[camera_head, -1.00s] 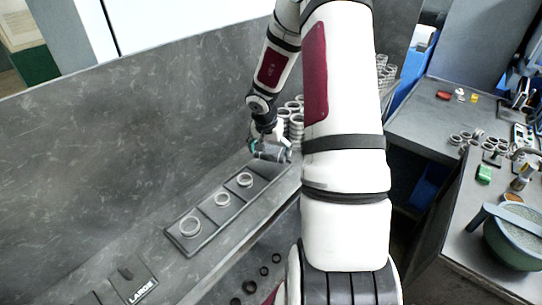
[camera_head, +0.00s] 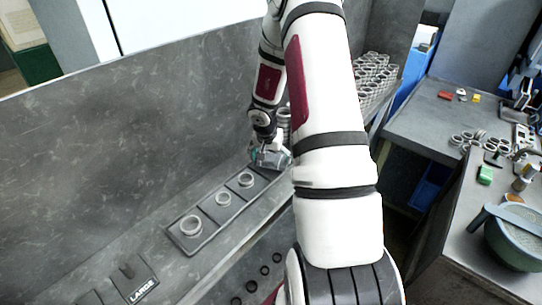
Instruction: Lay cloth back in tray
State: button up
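The dark tray (camera_head: 207,240) lies on the grey ledge, with a pale ring in each of its three near compartments. My gripper (camera_head: 270,160) is low over the far end of the tray, beyond the third ring. A small grey-blue bundle with a teal edge shows at the gripper; it may be the cloth, but it blends with the fingers. I cannot tell whether the fingers are closed on it or whether it touches the tray. My arm covers the area to the right of the gripper.
Stacked rings (camera_head: 372,75) stand behind my arm, with more close behind my gripper. A grey wall (camera_head: 120,140) rises along the ledge's back. A block marked LARGE (camera_head: 135,283) lies at lower left. A right-hand bench holds loose rings (camera_head: 470,138) and a green bowl (camera_head: 515,240).

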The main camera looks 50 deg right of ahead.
jog(key=shift+f, duration=0.35)
jog(key=o, duration=0.8)
jog(key=shift+o, duration=0.2)
jog(key=shift+r, duration=0.15)
